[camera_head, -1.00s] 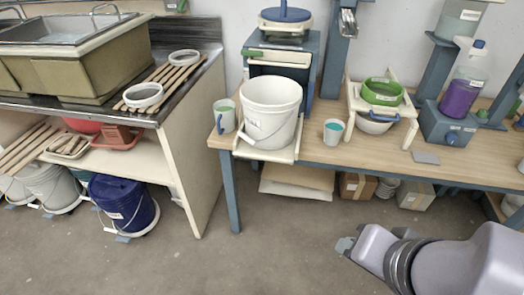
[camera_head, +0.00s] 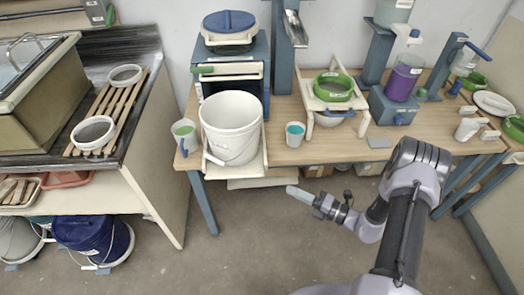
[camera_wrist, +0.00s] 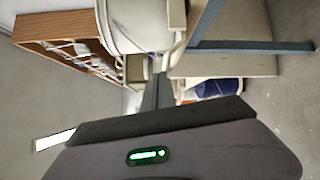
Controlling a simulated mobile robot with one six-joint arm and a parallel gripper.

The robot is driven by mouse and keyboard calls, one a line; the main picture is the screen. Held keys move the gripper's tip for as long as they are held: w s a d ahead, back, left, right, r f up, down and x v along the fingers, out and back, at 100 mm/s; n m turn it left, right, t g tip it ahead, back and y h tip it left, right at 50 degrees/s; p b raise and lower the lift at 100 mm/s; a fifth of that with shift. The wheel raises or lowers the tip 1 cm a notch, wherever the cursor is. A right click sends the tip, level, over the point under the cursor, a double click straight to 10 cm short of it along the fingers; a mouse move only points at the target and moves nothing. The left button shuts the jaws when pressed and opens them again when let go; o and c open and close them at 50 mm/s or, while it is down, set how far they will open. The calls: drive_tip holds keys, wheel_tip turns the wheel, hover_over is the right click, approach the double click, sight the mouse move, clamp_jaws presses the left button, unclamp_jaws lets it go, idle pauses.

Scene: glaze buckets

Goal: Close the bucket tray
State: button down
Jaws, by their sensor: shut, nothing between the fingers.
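The bucket tray (camera_head: 238,171) is a cream tray pulled out of the blue cabinet (camera_head: 240,84), jutting over the table's front edge. A white bucket (camera_head: 231,140) stands upright on it. My gripper (camera_head: 300,194) is shut and empty, in front of the table, low and to the right of the tray, apart from it, with its pale tip toward the left. In the wrist view, which is turned sideways, a white rounded bucket (camera_wrist: 138,25) shows at the top. My dark gripper body fills the bottom of that view.
A grey-green mug (camera_head: 184,136) stands left of the tray and a teal-filled cup (camera_head: 295,134) right of it. A cream stand with a green bowl (camera_head: 333,87) is further right. A blue table leg (camera_head: 203,202) is below the tray. The floor in front is free.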

wheel_tip(320, 180, down, 4)
drive_tip(key=d+m+t+h, duration=0.1)
drive_tip(key=m+t+h, duration=0.1)
drive_tip(key=m+t, duration=0.15)
drive_tip(key=m+b, duration=0.1)
drive_tip(key=b, duration=0.1)
approach(265, 168)
drive_tip(key=a, duration=0.3)
drive_tip(key=shift+g, duration=0.45)
drive_tip(key=shift+w+a+r+b, duration=0.1)
drive_tip(key=shift+w+a+b, duration=0.1)
drive_tip(key=shift+w, duration=0.95)
drive_tip(key=shift+w+a+r+b, duration=0.1)
drive_tip(key=shift+w+a+b, duration=0.15)
drive_tip(key=shift+w, duration=0.85)
drive_tip(key=shift+w+f, duration=0.1)
